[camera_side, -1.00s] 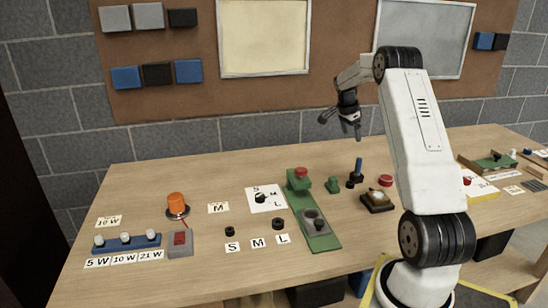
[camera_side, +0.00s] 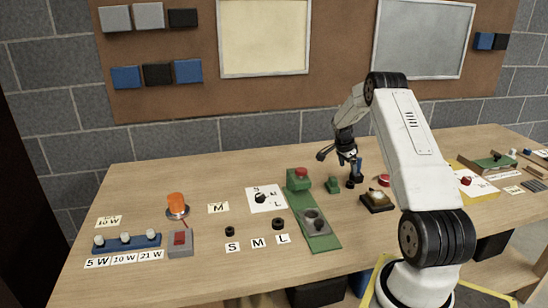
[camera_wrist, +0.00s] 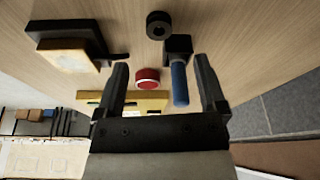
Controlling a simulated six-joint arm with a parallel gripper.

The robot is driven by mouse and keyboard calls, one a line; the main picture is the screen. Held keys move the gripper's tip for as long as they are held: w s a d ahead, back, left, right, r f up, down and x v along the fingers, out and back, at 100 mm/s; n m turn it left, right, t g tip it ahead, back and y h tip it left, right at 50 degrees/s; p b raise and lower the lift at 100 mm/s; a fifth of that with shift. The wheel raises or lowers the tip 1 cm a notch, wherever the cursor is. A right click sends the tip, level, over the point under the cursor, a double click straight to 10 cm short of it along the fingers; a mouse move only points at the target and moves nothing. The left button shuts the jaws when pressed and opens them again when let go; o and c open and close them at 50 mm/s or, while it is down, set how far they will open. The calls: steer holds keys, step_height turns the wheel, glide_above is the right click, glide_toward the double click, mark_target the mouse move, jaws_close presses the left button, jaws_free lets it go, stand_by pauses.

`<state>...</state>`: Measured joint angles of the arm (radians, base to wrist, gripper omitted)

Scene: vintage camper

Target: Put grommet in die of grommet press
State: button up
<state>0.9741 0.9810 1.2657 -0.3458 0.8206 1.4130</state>
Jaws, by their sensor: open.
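The green grommet press (camera_side: 322,239) lies lengthwise on the table, with a red knob at its back end. Its round grey die (camera_side: 313,217) has a dark centre; I cannot tell if anything sits in it. Small black rings, likely grommets, lie behind the S label (camera_side: 230,231) and near the L label (camera_side: 278,223). None shows behind the M label. Another black ring (camera_wrist: 159,25) is beside a black block with a blue handle (camera_wrist: 180,82); it also shows in the side view (camera_side: 350,184). My gripper (camera_side: 338,162) is open and empty above that area; the wrist view shows its fingers apart (camera_wrist: 162,68).
A card with a S, M, L dial (camera_side: 266,198) and an M card (camera_side: 218,208) lie left of the press. A red button (camera_wrist: 148,77) and a dark box with a pale top (camera_wrist: 70,55) are near my gripper. An orange lamp (camera_side: 177,203) stands left.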

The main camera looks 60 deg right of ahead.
mark_target(350, 183)
steer(key=shift+x, duration=1.15)
steer(key=shift+x, duration=2.6)
jaws_close()
steer(key=shift+r, duration=0.2)
